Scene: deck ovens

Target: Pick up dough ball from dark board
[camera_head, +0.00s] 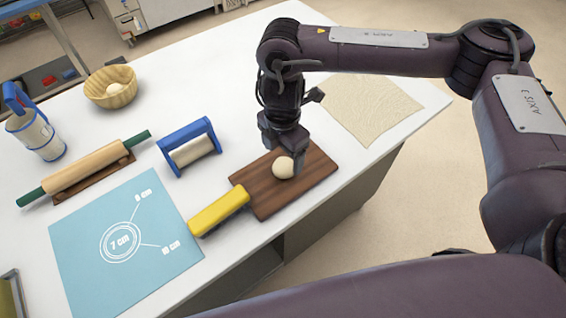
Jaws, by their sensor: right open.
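A pale round dough ball (283,167) sits on a dark brown wooden board (265,196) near the front edge of the white table. My right gripper (285,154) points down over the board, right at the ball's far side. It is open, and its fingers partly overlap the ball's upper edge in the picture. I cannot tell whether they touch it. My left gripper is not in view.
A yellow-handled tool (219,211) lies against the board's left edge. A cloth (372,108) lies at right.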

